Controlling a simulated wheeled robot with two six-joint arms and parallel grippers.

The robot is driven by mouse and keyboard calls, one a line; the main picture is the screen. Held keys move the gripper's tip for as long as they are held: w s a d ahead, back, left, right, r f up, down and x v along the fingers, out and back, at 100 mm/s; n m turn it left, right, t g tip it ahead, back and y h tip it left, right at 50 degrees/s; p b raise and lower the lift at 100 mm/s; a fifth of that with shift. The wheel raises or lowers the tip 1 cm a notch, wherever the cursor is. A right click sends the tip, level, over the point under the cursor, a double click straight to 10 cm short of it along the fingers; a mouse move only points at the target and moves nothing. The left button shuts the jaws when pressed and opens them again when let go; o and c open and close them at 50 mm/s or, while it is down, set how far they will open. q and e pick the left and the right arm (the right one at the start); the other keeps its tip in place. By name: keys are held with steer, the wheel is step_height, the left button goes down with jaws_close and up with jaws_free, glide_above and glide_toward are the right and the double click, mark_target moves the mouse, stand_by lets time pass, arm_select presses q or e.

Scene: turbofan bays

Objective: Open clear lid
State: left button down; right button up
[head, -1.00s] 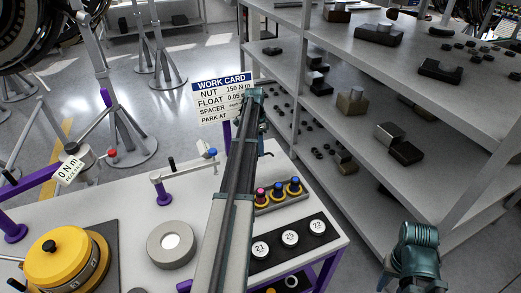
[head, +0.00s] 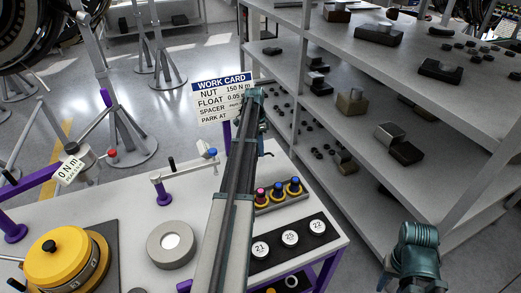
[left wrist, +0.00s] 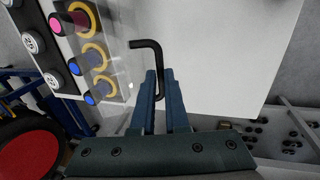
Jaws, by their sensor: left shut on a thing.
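The clear lid (left wrist: 122,62) shows faintly in the left wrist view as a see-through panel beside a row of pink and blue buttons with yellow rings. A black bent handle (left wrist: 148,44) reaches from the lid's edge toward my left gripper (left wrist: 160,82), which is shut on its long leg. In the head view my left gripper (head: 265,149) is mostly hidden behind my own arm, just beyond the button box (head: 277,201). The lid is too faint there to tell its angle. My right gripper is not in view; only a teal part of my right arm shows at lower right.
The white bench (head: 120,222) carries a yellow dial device (head: 62,264), a grey ring (head: 171,245) and a black strip with numbered discs (head: 290,238). A work card (head: 222,97) stands behind. Grey shelves (head: 370,120) with metal parts rise at right.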

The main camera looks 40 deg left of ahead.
arm_select(q)
steer(key=d+r+y+p, duration=0.1)
steer(key=s+d+r+t+y+p, duration=0.1)
steer(key=p, duration=0.1)
steer(key=shift+s+r, duration=0.1)
steer(key=shift+r, duration=0.25)
steer(key=c, duration=0.9)
jaws_free()
step_height(320, 180, up, 14)
steer(key=p, duration=1.4)
steer(key=shift+a+f, duration=0.1)
